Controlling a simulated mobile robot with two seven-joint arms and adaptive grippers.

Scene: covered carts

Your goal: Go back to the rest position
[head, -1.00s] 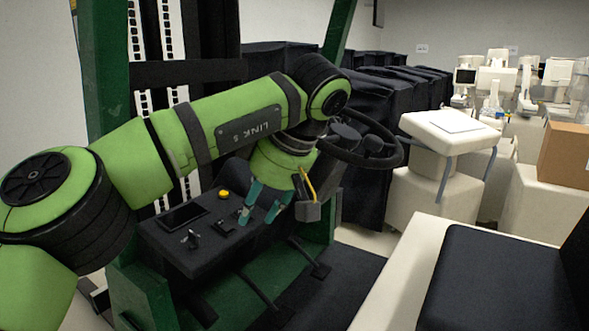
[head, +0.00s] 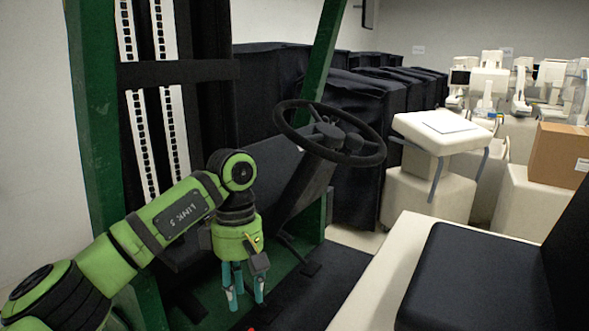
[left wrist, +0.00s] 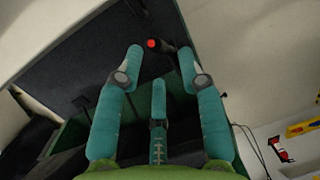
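My left gripper (head: 245,298) hangs at the end of my green left arm, in the lower left of the head view. Its teal fingers point down and are apart, with nothing between them. In the left wrist view the fingers of the left gripper (left wrist: 160,58) are spread and empty. A small red knob (left wrist: 152,43) shows beyond the fingertips there, apart from them. My right gripper is in neither view.
A black steering wheel (head: 290,128) stands behind and right of the gripper. A green post (head: 318,85) rises beside it. A black seat (head: 465,275) on a white base is at right. White equipment and a cardboard box (head: 558,155) stand farther back. Dark floor lies between gripper and seat.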

